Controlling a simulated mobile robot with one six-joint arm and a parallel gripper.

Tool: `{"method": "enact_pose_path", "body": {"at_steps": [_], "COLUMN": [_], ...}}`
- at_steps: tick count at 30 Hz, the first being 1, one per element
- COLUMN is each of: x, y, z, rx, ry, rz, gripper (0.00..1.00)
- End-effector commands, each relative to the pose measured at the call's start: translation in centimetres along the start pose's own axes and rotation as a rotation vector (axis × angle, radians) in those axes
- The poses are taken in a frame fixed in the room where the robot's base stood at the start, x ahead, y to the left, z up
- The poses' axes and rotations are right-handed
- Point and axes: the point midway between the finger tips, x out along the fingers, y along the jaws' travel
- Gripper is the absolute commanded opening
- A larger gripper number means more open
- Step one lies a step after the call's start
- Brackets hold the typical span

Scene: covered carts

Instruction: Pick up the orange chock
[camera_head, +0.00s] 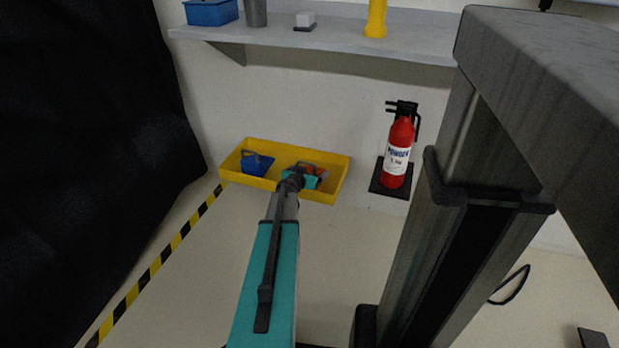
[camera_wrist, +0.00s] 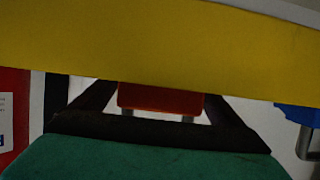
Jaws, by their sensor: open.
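The orange chock (camera_head: 321,173) lies in the right part of a yellow tray (camera_head: 228,172), partly hidden behind my gripper (camera_head: 307,177) in the head view. In the wrist view, an orange-red block (camera_wrist: 160,97), which looks like this chock, shows between the two dark fingers of my gripper (camera_wrist: 160,108), with greyish parts below it. My gripper is open, and the fingers lie on either side of the block in the picture. Whether they touch it cannot be told. The tray's yellow wall (camera_wrist: 150,40) fills the upper wrist view.
A blue chock (camera_head: 256,165) lies in the tray's left part and shows at the wrist view's right edge (camera_wrist: 300,115). A red fire extinguisher (camera_head: 397,152) stands right of the tray. A shelf (camera_head: 340,35) runs above. A dark cover (camera_head: 85,150) hangs at left.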

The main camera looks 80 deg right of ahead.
Motion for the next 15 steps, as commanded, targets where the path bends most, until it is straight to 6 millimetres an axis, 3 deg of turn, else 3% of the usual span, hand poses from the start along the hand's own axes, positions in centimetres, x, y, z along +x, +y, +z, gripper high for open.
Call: {"method": "enact_pose_path", "body": {"at_steps": [12,15], "x": [-0.04,-0.04], "y": [-0.02,-0.03], "z": [0.01,0.01], "rx": [0.000,0.000], "ry": [0.000,0.000], "rz": [0.000,0.000], "gripper": [0.92,0.79]}}
